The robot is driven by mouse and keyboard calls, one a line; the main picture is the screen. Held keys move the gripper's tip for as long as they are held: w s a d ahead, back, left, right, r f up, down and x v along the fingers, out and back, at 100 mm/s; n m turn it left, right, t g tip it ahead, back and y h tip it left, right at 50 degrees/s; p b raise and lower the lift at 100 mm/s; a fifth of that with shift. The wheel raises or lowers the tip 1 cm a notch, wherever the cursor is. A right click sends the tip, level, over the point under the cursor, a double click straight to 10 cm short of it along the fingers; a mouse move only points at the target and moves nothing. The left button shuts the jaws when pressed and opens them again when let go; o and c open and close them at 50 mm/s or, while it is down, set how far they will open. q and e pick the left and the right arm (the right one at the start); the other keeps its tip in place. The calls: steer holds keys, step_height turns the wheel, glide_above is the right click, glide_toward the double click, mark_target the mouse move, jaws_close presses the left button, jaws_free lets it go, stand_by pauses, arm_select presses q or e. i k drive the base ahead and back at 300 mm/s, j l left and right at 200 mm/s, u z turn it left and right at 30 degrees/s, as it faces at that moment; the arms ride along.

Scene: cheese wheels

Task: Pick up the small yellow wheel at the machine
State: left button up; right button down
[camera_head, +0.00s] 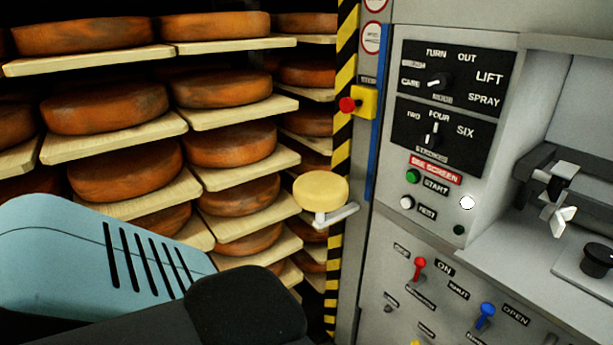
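The small yellow wheel (320,187) is a pale yellow disc. It rests on a small light grey bracket (336,216) beside the machine's striped edge, near the middle of the view. My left arm, a teal shell with dark slots and a black end part, fills the lower left, below and left of the wheel and apart from it in the picture. No fingertips of my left gripper show. I see no part that is surely my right gripper. Nothing covers the wheel.
Large orange-brown cheese wheels (115,107) lie on wooden boards (115,135) at the left and behind. The grey machine (480,200) with knobs and levers fills the right. A yellow-and-black striped post (341,130) carries a red button (347,104). A metal-and-black fitting (562,212) juts out at right.

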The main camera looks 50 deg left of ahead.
mark_target(317, 192)
steer(key=k+j, duration=0.1)
steer(key=j, duration=0.35)
steer(key=k+j, duration=0.1)
steer(key=j, duration=0.35)
steer(key=k+j, duration=0.1)
steer(key=j, duration=0.35)
steer(key=k+j, duration=0.1)
steer(key=j, duration=0.3)
